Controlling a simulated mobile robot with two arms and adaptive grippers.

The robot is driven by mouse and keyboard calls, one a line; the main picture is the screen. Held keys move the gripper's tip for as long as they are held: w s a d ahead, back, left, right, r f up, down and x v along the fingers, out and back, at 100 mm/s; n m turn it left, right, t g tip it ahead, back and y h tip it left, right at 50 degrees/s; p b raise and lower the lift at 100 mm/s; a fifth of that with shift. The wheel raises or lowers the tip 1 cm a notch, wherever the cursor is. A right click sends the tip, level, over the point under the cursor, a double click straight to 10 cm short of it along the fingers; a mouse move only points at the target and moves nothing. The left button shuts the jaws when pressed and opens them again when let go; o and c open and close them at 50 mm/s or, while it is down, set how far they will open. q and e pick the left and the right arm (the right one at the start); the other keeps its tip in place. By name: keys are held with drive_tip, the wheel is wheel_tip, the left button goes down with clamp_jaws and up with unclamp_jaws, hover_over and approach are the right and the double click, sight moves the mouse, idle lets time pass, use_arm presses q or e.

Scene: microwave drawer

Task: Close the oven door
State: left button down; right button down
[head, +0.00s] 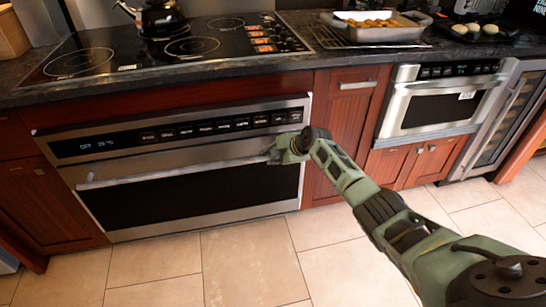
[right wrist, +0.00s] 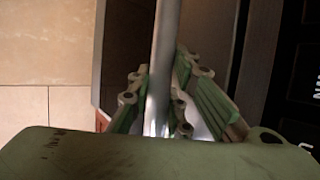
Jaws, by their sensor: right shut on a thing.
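The oven has a steel front and a black control panel (head: 165,136). Its door (head: 190,195) has a dark window and stands upright below the panel; it looks closed or nearly so, and I cannot tell whether a small gap remains. A long steel handle (head: 165,174) runs across the door's top. My right gripper (head: 274,156) is at the handle's right end. In the right wrist view, the handle bar (right wrist: 162,60) passes between the fingers of my right gripper (right wrist: 158,110), which is shut on it. My left gripper is not in view.
A black cooktop (head: 150,55) with a kettle (head: 158,17) lies above the oven. A baking tray (head: 376,33) of food rests on the counter. A microwave drawer (head: 440,105) is at right. The tiled floor (head: 200,270) before the oven is clear.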

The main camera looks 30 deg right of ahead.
drive_tip(key=c, duration=2)
unclamp_jaws()
drive_tip(key=shift+w+d+r, duration=0.15)
drive_tip(key=shift+w+r, duration=0.25)
drive_tip(key=shift+r, duration=0.15)
drive_tip(key=shift+c, duration=0.2)
drive_tip(key=o, duration=0.4)
drive_tip(key=shift+w+f, duration=0.15)
drive_tip(key=shift+f, duration=0.2)
drive_tip(key=shift+s+d+r, duration=0.1)
drive_tip(key=shift+s+r, duration=0.25)
drive_tip(key=shift+s, duration=0.25)
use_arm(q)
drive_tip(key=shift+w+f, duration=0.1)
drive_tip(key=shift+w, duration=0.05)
use_arm(e)
drive_tip(key=v, duration=1)
drive_tip(key=shift+s+r, duration=0.25)
drive_tip(key=shift+r, duration=0.05)
